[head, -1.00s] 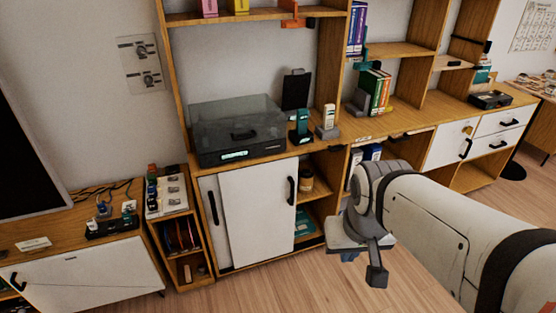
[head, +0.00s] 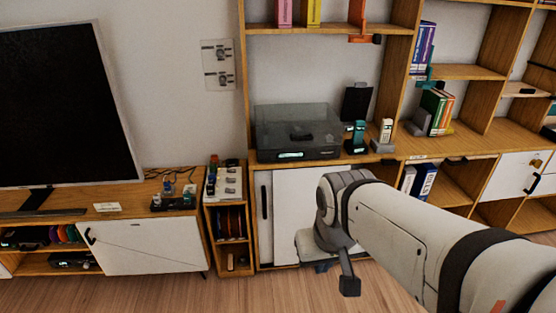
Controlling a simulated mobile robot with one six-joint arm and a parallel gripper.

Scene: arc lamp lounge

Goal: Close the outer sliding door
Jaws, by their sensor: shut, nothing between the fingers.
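A low wooden cabinet has white sliding doors. The front, outer door panel (head: 297,203) shows its left part, and my arm hides its right part and its handle. A second white panel (head: 264,240) with a dark vertical handle (head: 264,203) shows as a narrow strip at its left, set behind it. The opening at the cabinet's right is hidden behind my arm now. My gripper (head: 349,286) is shut and empty. It points down in front of the cabinet and appears apart from the door.
A record player with a smoky lid (head: 297,128) stands on the cabinet top. A narrow shelf unit (head: 231,232) and a low TV bench (head: 150,246) stand at the left. Open shelves with books (head: 436,110) are at the right. Wooden floor (head: 190,297) is clear in front.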

